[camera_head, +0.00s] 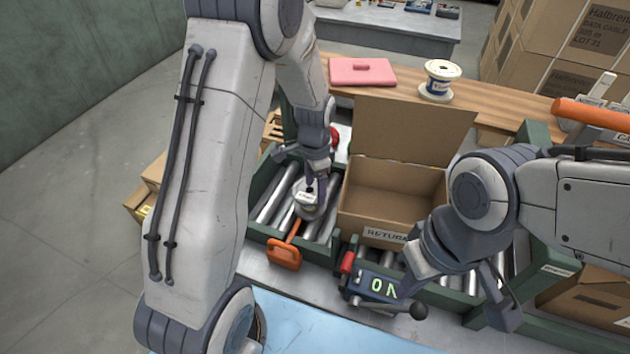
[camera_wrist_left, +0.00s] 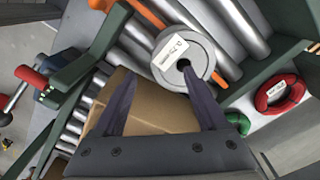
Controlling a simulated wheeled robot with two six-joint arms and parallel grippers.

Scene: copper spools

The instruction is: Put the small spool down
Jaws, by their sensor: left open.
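The small spool is a grey reel with a white label; in the head view the spool (camera_head: 306,208) sits on the conveyor rollers, left of the open carton. My left gripper (camera_head: 311,183) is right above it, pointing down. In the left wrist view the spool (camera_wrist_left: 203,47) shows its round flange, label and centre hole. My left gripper (camera_wrist_left: 157,74) is open there; its right fingertip overlaps the hole, and the other is clear of the spool to the left. I cannot tell whether the fingertip touches. My right gripper (camera_head: 497,298) hangs at the right; its jaw opening is unclear.
An open carton (camera_head: 395,190) stands on the conveyor (camera_head: 268,205). An orange-handled tool (camera_head: 285,252) lies close to the spool. A device with a display (camera_head: 378,286) is in front.

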